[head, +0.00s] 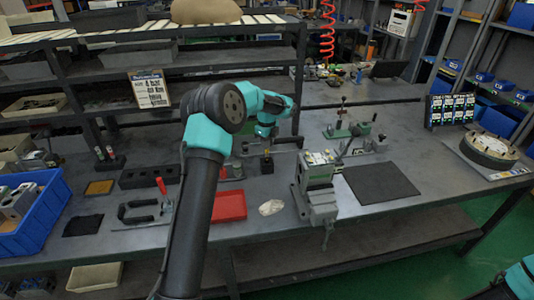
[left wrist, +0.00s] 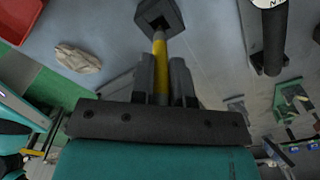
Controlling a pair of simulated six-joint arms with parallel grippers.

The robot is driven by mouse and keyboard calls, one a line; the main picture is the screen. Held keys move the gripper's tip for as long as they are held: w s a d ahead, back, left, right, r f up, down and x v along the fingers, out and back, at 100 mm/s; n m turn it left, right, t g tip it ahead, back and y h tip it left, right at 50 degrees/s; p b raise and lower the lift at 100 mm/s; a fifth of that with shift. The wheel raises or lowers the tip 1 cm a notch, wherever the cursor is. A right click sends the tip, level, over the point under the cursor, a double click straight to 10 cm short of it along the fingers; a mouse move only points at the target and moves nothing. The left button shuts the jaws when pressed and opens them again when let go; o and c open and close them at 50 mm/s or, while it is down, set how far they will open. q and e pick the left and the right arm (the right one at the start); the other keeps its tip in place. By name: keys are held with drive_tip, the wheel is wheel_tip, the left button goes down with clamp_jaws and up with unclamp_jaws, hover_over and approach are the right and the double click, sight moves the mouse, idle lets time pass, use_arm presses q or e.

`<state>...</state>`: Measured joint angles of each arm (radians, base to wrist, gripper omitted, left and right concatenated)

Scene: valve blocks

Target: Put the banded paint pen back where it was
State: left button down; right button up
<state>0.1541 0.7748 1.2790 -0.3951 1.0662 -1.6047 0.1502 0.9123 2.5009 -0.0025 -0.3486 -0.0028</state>
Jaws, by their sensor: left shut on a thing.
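My left gripper (head: 267,145) points down over the back middle of the bench. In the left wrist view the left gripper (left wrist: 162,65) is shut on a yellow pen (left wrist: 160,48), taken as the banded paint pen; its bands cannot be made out. The pen's far end meets a small dark square holder (left wrist: 172,14). In the head view this holder (head: 267,166) stands below the gripper. I cannot tell how deep the pen sits in it. My right gripper is out of view.
A red tray (head: 230,206), a pale lump (head: 271,207) and a grey vise (head: 318,190) stand in front. A dark block with upright pens (head: 109,163) and a blue bin (head: 30,218) are at left. A dark mat (head: 380,184) lies clear at right.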

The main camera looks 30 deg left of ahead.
sight(267, 156)
use_arm(q)
drive_tip(key=shift+f, duration=2.5)
drive_tip(key=shift+f, duration=0.15)
drive_tip(key=c, duration=1.1)
unclamp_jaws()
wheel_tip(267, 156, up, 12)
drive_tip(key=shift+r, duration=0.2)
